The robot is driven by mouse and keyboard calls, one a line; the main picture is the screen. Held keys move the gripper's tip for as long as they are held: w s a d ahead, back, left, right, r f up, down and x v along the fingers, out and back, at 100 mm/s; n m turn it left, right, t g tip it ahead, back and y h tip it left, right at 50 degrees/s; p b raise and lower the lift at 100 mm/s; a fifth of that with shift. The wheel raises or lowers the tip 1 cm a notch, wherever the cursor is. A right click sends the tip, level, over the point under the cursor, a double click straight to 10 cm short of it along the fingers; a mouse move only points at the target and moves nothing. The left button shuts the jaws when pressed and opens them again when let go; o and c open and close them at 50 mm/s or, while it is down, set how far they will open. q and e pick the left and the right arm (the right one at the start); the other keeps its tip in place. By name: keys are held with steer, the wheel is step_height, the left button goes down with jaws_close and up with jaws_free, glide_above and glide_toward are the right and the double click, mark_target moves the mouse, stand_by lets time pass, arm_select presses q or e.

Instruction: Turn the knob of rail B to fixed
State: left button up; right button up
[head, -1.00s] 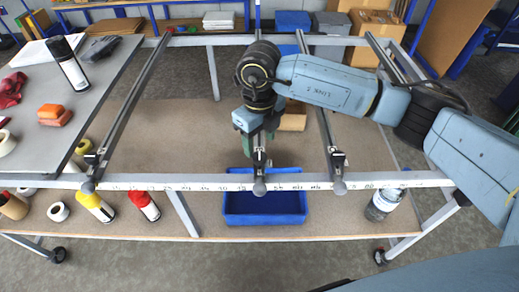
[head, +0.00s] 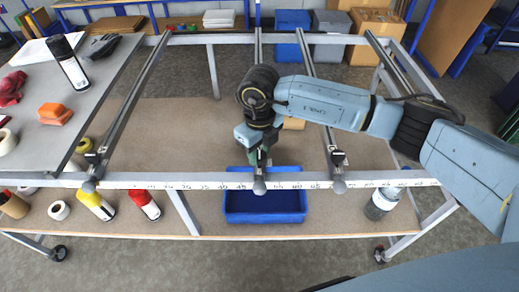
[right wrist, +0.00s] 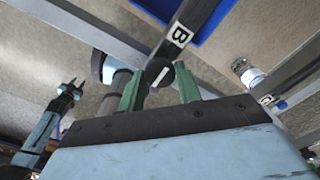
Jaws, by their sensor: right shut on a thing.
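Rail B (right wrist: 199,18) is the dark rail with the white B label (right wrist: 180,35) in the right wrist view. In the head view it is the middle rail (head: 258,48), partly hidden by my right arm. Its black knob (right wrist: 160,75) carries a white pointer line and sits between the green fingers of my right gripper (right wrist: 158,91). The right gripper is shut on the knob; in the head view the gripper (head: 258,152) stands over the rail's near end. My left gripper (right wrist: 72,87) shows small at the left of the right wrist view, its prongs apart and empty.
Similar rails lie left (head: 133,95) and right (head: 322,115) of rail B on the grey frame. A numbered scale strip (head: 215,181) runs along the front bar. A blue bin (head: 265,208) sits on the lower board.

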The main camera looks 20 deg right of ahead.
steer(key=shift+c, duration=0.2)
steer(key=m, duration=0.4)
steer(key=shift+m, duration=0.4)
steer(key=m, duration=0.4)
steer(key=shift+m, duration=0.3)
steer(key=m+p, duration=0.1)
steer(key=m, duration=0.3)
steer(key=shift+m+p, duration=0.85)
steer(key=shift+m, duration=1.35)
steer(key=o, duration=1)
